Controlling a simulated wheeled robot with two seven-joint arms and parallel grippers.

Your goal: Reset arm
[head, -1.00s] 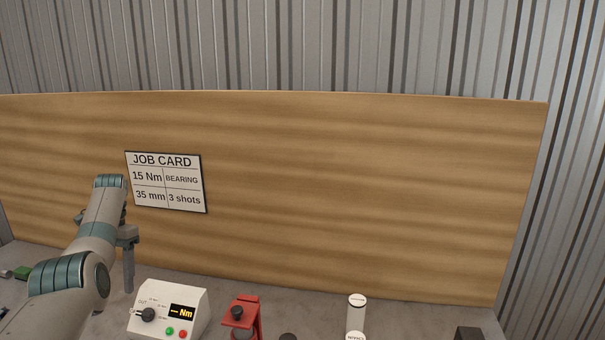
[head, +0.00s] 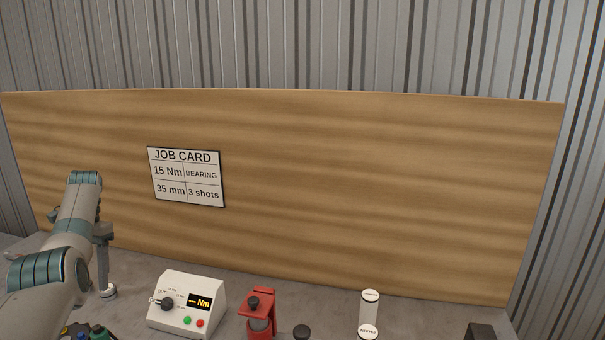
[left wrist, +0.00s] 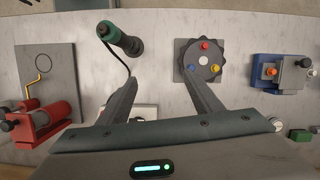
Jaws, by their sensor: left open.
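My left arm comes in from the left in the head view, with its gripper (head: 104,270) pointing down over the left part of the bench. In the left wrist view the gripper (left wrist: 161,78) has its two fingers wide apart with nothing between them. A green and black corded tool (left wrist: 121,40) lies beyond the left finger. A dark round plate with coloured knobs (left wrist: 203,60) is beyond the right finger. My right gripper is in neither view.
A white torque box (head: 187,303), a red clamp-like stand (head: 258,315) and a pale capped cylinder (head: 369,303) stand along the bench. A job card (head: 187,177) hangs on the wooden board. A blue device (left wrist: 284,73) is at right in the wrist view.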

